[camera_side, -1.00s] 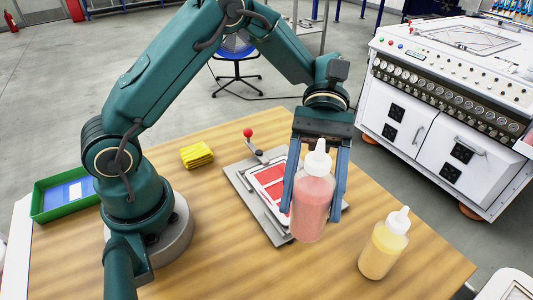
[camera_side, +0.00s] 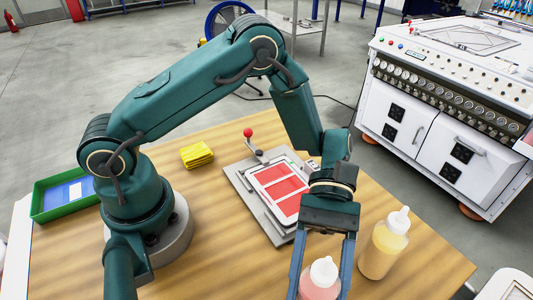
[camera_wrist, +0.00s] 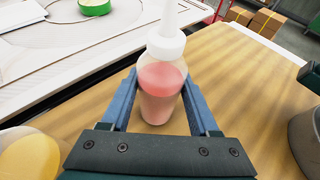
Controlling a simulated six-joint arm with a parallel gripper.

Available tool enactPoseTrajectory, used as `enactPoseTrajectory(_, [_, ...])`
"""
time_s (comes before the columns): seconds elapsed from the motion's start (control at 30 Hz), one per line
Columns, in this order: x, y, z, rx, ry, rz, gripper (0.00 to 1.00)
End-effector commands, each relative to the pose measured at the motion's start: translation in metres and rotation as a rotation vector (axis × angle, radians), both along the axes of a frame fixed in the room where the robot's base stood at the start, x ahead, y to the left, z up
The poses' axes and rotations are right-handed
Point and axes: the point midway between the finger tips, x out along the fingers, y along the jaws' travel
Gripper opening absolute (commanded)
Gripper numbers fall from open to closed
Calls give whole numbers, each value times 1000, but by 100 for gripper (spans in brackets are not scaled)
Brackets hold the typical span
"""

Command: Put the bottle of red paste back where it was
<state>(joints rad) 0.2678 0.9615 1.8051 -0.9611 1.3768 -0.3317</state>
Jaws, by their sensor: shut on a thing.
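The bottle of red paste (camera_side: 320,281) has a white nozzle cap and is at the bottom edge of the side view, its lower part cut off. My gripper (camera_side: 322,285) is shut on it, one blue finger on each side. In the wrist view the bottle (camera_wrist: 161,90) stands upright between the fingers of my gripper (camera_wrist: 160,100), over the wooden table. I cannot tell whether its base touches the table. A bottle of yellow paste (camera_side: 383,246) stands just right of my gripper, and part of it shows in the wrist view (camera_wrist: 28,160).
The printing plate (camera_side: 276,191) with red panels and a red-knobbed lever lies behind my gripper. A yellow cloth (camera_side: 196,155) and a green tray (camera_side: 65,194) are to the left. The front middle of the wooden table (camera_side: 225,255) is clear.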

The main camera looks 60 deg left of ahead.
Motion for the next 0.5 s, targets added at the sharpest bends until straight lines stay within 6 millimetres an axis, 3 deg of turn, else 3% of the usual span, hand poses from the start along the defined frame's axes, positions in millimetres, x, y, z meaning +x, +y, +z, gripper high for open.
enactPoseTrajectory(0.23, [0, 0, -2, -1, 2, 0, 39])
enactPoseTrajectory(0.27, [0, 0, -3, 0, 1, 0, 65])
enactPoseTrajectory(0.33, [0, 0, -3, 0, 0, 0, 91])
enactPoseTrajectory(0.5, [0, 0, -2, 0, 0, 0, 91])
